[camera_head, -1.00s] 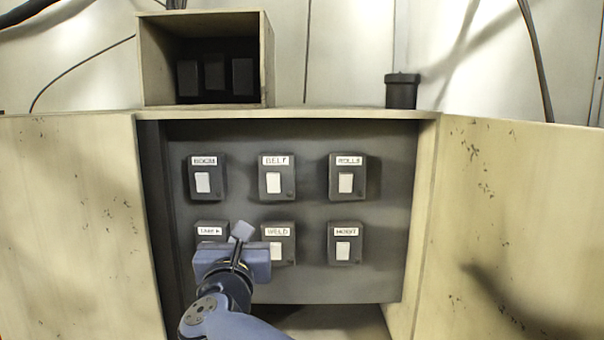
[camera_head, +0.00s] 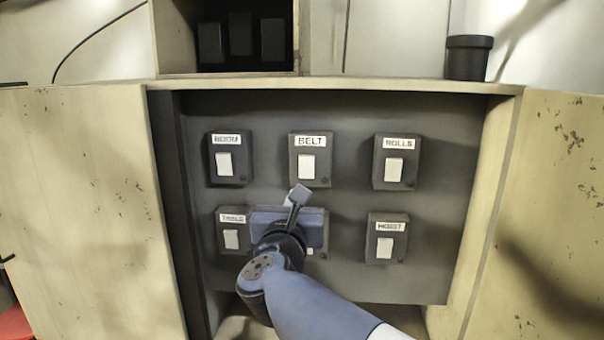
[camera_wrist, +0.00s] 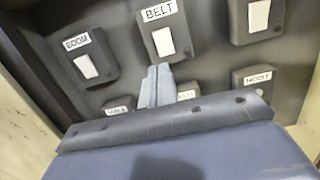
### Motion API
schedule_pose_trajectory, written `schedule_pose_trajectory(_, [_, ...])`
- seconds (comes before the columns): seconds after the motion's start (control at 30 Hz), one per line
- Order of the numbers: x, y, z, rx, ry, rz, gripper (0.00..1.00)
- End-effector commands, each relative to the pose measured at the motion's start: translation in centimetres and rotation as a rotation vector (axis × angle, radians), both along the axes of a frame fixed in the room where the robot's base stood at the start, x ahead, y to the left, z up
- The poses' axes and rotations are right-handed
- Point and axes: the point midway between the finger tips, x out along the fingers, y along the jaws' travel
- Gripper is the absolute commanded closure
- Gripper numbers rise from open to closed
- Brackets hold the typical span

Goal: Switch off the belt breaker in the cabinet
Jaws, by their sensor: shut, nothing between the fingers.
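The belt breaker (camera_head: 311,160) is a dark box labelled BELT with a white rocker, in the middle of the top row on the cabinet's back panel (camera_head: 350,120). It also shows in the wrist view (camera_wrist: 162,35). My gripper (camera_head: 299,194) is shut and empty, its fingertips a little below the belt breaker in the head view. In the wrist view the closed fingertips (camera_wrist: 156,75) lie just under the belt rocker. I cannot tell whether they touch the box. My gripper covers most of the breaker below, whose label is partly visible in the wrist view.
Breakers labelled BOOM (camera_head: 229,158), ROLLS (camera_head: 394,162), TABLE (camera_head: 233,232) and HOIST (camera_head: 386,238) surround it. Open cabinet doors stand at left (camera_head: 80,200) and right (camera_head: 550,200). A dark cylinder (camera_head: 468,58) and an open box (camera_head: 225,72) sit on top.

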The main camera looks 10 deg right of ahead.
Motion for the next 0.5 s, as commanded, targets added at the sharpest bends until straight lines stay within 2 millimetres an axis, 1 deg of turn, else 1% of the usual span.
schedule_pose_trajectory(0.17, [1.8, -0.6, 0.3, -0.002, 0.002, -0.004, 1.0])
schedule_pose_trajectory(0.5, [8.0, -2.7, 1.2, -0.002, 0.003, -0.004, 1.0])
